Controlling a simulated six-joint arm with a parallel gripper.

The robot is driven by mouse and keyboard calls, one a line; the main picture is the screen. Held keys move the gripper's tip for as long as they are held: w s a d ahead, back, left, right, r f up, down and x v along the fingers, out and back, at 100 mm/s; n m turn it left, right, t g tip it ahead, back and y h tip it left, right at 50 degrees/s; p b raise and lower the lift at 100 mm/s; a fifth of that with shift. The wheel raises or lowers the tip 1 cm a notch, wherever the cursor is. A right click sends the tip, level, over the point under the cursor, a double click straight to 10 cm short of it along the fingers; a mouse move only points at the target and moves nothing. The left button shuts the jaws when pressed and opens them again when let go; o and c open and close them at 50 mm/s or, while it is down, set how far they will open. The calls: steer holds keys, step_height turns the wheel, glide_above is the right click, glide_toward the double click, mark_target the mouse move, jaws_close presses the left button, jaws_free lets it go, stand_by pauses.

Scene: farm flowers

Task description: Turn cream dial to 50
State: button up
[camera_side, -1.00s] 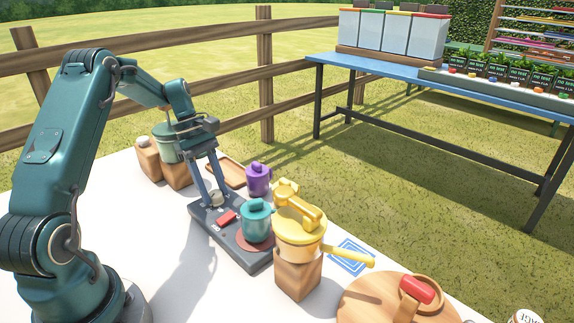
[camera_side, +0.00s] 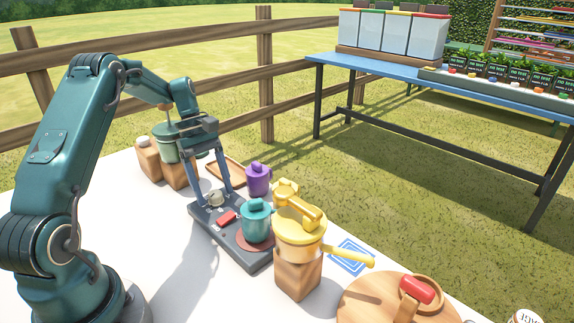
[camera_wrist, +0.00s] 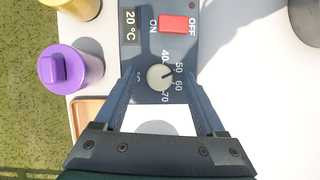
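The cream dial (camera_side: 216,199) sits on the dark hot plate (camera_side: 240,257); the dial also shows in the wrist view (camera_wrist: 160,77). Its dark mark points right and slightly up, toward the printed 50. My gripper (camera_side: 210,191) is open and empty. Its two fingers stand apart on either side of the dial, with gaps visible in the wrist view (camera_wrist: 163,84). A display (camera_wrist: 130,25) on the plate reads 20 °C. A red switch (camera_wrist: 174,24) lies between the ON and OFF labels.
A teal pot (camera_side: 256,222) stands on the plate's round burner. A purple pot (camera_side: 258,180) and a wooden tray (camera_side: 226,172) are behind the plate. A yellow pot (camera_side: 298,240) stands on a wooden block to the right.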

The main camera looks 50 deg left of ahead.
steer(key=shift+v, duration=2.55)
steer(key=shift+w+d+r, duration=0.15)
steer(key=shift+d, duration=0.1)
step_height(320, 180, up, 6)
steer(key=m+y, duration=0.1)
steer(key=m, duration=0.1)
glide_above(230, 205)
steer(key=s+d+r+m+t+y, duration=0.2)
steer(key=s+d+r+m, duration=0.3)
steer(key=d, duration=0.4)
steer(key=s+d+f+m+t, duration=0.1)
steer(key=s+d+m+t, duration=0.1)
steer(key=s+m, duration=0.3)
steer(key=s+d+f+m+t+y, duration=0.1)
steer(key=s+d+f+m+t, duration=0.1)
steer(key=s+m, duration=0.3)
steer(key=shift+d+f+y, duration=0.3)
steer(key=shift+d+f, duration=0.05)
